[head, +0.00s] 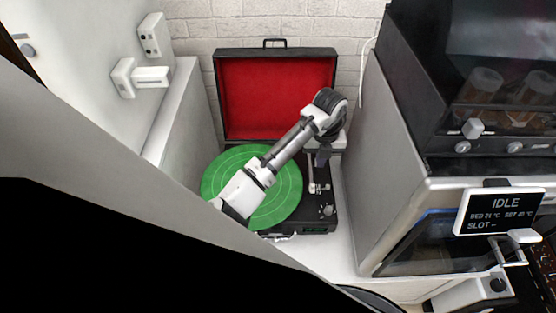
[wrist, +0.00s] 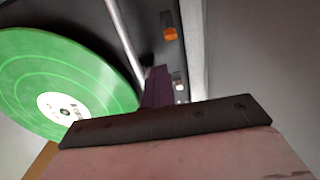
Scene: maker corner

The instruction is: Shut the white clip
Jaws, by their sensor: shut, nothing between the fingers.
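The record player (head: 329,224) stands open on the white counter with a green record (head: 285,197) on it. My gripper (head: 322,160) is over the deck's right side, beside the record, pointing down. In the wrist view its dark purple fingers (wrist: 156,86) are together with nothing between them. A pale tonearm (head: 311,175) lies below the gripper; in the wrist view it is a silver bar left of the fingers. A small white piece (wrist: 178,82) shows just right of the fingers. I cannot tell whether it is the white clip, or whether the clip is open.
The red-lined lid (head: 260,95) stands raised behind the deck. A large grey machine (head: 405,150) with an IDLE screen (head: 500,211) stands close on the right. A white ledge (head: 172,110) runs along the left. My arm crosses above the record.

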